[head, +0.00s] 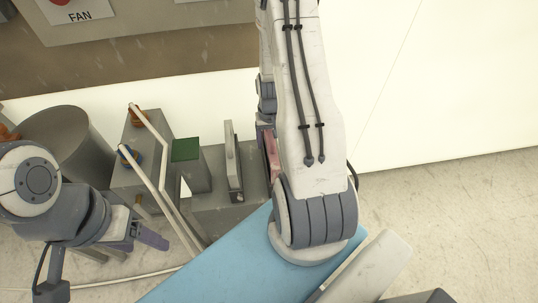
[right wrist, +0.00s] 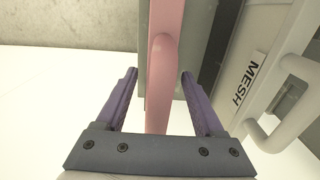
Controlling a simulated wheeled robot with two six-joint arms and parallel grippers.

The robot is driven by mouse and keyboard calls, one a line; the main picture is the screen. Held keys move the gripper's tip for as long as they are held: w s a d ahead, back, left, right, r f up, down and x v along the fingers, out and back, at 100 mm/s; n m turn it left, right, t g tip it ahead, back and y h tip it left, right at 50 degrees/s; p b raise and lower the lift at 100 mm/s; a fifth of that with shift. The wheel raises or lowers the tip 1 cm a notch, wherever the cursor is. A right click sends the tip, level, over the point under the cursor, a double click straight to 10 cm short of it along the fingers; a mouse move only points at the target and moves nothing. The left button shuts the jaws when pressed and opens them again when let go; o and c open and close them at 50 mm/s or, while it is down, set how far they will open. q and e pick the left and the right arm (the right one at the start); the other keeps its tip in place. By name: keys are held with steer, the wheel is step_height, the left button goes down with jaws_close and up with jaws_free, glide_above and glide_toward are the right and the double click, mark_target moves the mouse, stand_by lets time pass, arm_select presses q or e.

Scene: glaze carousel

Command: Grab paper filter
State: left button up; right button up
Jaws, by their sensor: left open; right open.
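A pink filter with a rounded pink handle (right wrist: 160,75) stands in the right wrist view, between the two purple fingers of my right gripper (right wrist: 160,88). The fingers are open, one on each side of the handle, with a gap on both sides. No label shows on the pink piece, so I cannot tell from text that it is the paper filter. It also shows in the head view (head: 271,152), partly hidden by my right arm, which also covers most of the right gripper. My left gripper (head: 146,233) is open and empty at the lower left, away from the filter.
A pale filter labelled MESH (right wrist: 251,78), with a white handle (right wrist: 278,135), stands right of the pink one. In the head view are a grey box with a green top (head: 186,150), pale rails (head: 165,180) and a grey drum (head: 70,140). The floor at right is clear.

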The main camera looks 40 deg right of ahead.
jaws_close()
steer(key=shift+r, duration=0.1)
stand_by(1.3)
